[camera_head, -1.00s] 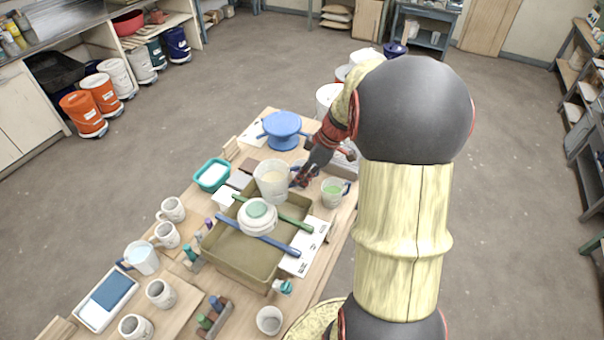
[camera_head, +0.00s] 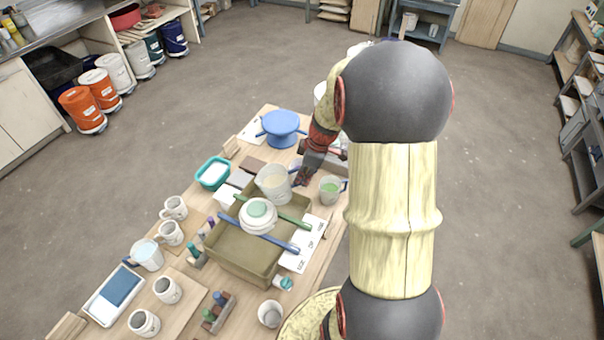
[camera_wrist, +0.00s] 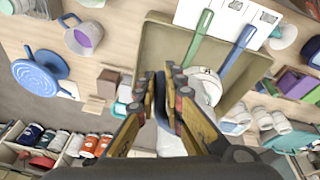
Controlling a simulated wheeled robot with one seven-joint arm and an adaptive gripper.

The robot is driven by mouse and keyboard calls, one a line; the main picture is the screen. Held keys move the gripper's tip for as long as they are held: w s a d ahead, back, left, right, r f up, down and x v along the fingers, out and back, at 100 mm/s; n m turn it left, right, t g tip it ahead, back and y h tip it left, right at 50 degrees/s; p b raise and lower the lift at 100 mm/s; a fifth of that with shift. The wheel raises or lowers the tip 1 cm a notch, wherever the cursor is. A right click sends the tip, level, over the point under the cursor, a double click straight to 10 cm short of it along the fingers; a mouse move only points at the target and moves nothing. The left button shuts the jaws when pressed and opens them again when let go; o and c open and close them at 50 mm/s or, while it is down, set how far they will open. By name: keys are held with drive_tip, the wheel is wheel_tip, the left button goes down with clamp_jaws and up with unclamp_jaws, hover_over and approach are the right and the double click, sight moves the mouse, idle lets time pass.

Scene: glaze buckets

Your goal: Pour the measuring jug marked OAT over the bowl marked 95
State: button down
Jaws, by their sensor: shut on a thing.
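A pale, translucent measuring jug (camera_head: 272,184) with cream-coloured contents is held at the far end of the tan basin (camera_head: 238,266), beside and behind the bowl. It looks about upright; its OAT mark cannot be read. My gripper (camera_head: 298,177) is shut on its dark blue handle (camera_wrist: 163,110), seen between the fingers in the wrist view. A white bowl (camera_head: 258,225) with a pale green inside sits on a green stick (camera_head: 290,218) and a blue stick (camera_head: 272,240) laid across the basin. The bowl is partly behind my fingers in the wrist view (camera_wrist: 207,88). No 95 is legible.
A jug with green contents (camera_head: 330,188) stands right of the held jug, and a blue turntable (camera_head: 281,125) behind. A teal tub (camera_head: 213,173), mugs (camera_head: 168,290) and a blue-handled jug (camera_head: 148,254) crowd the left. A white printed card (camera_head: 304,244) lies right of the basin.

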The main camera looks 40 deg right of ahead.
drive_tip(key=shift+r+p, duration=0.4)
drive_tip(key=shift+p, duration=0.2)
drive_tip(key=r+h+p, duration=0.1)
drive_tip(key=p, duration=0.2)
drive_tip(key=shift+d, duration=0.1)
drive_tip(key=shift+r+g+h, duration=0.4)
drive_tip(key=shift+h, duration=0.3)
drive_tip(key=shift+w+b, duration=0.1)
drive_tip(key=shift+b, duration=0.25)
drive_tip(key=shift+r+h+b, duration=0.1)
drive_tip(key=shift+h+b, duration=0.2)
drive_tip(key=shift+b, duration=0.05)
wheel_tip(320, 180, down, 4)
drive_tip(key=b, duration=0.2)
drive_tip(key=h+b, duration=0.1)
drive_tip(key=b, duration=0.2)
drive_tip(key=shift+r+n+g, duration=0.25)
drive_tip(key=shift+n+g, duration=0.05)
drive_tip(key=shift+g, duration=0.1)
drive_tip(key=shift+r, duration=0.15)
